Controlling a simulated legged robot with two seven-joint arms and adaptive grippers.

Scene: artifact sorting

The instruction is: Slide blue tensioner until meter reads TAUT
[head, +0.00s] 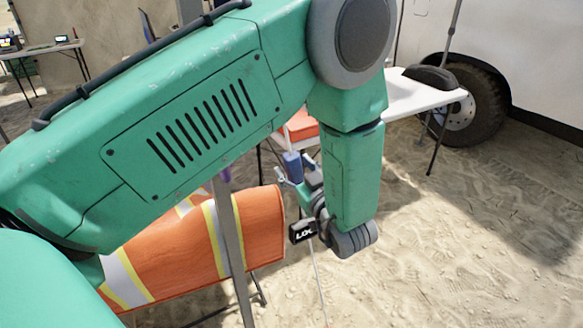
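A small blue cylinder (292,165), likely the blue tensioner, shows beyond my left wrist, near the middle of the head view. My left gripper (296,175) is beside it, with pale finger parts on both sides. The fingers are small and partly hidden, so I cannot tell whether they grip it or stand open around it. A black meter display (302,231) shows below, against my wrist in the picture. Its small white letters seem to read LAX. A thin pale line (318,280) runs down below it. My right gripper is out of view.
An orange sheet with reflective stripes (262,225) hangs at lower left, crossed by a grey pole (232,245). A white table (415,97) stands behind my arm, near a vehicle wheel (470,112). Another table (45,48) is far left. Sandy ground at right is open.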

